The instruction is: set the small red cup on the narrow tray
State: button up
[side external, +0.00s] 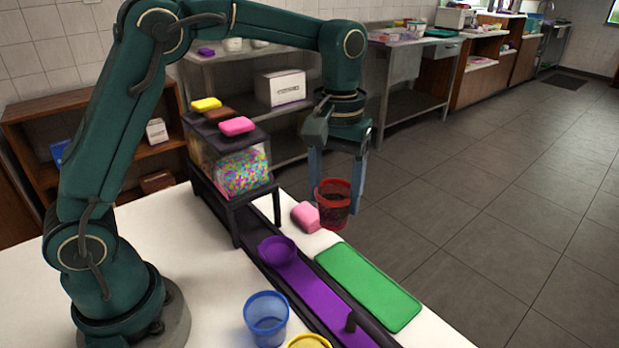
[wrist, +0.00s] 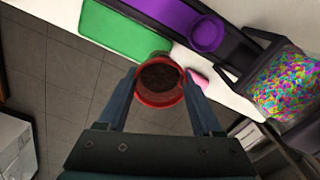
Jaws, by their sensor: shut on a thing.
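My gripper (side external: 336,187) is shut on the small red cup (side external: 333,206) and holds it upright in the air, above and past the table's far edge. In the wrist view the red cup (wrist: 160,98) sits between the fingers of my gripper (wrist: 160,95), with a dark filling inside. The green tray (side external: 368,285), flat and narrow, lies on the table to the lower right of the cup; it also shows in the wrist view (wrist: 120,32). Nothing lies on the part of it that shows.
A purple belt (side external: 305,288) carries a purple bowl (side external: 277,250) beside the tray. A pink block (side external: 306,216) lies just left of the cup. A dispenser of coloured sprinkles (side external: 243,172) stands behind. Blue (side external: 266,318) and yellow (side external: 309,342) cups stand in front.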

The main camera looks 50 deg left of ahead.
jog(key=shift+w+d+f, duration=0.2)
jog(key=shift+d+f, duration=1)
jog(key=shift+f, duration=0.2)
jog(key=shift+w+d+f, duration=0.15)
jog(key=shift+d+f, duration=1.1)
jog(key=shift+f, duration=0.15)
jog(key=shift+w+d+f, duration=0.2)
jog(key=shift+d+f, duration=1)
jog(key=shift+f, duration=0.2)
jog(key=shift+f, duration=0.1)
jog(key=o, duration=1.5)
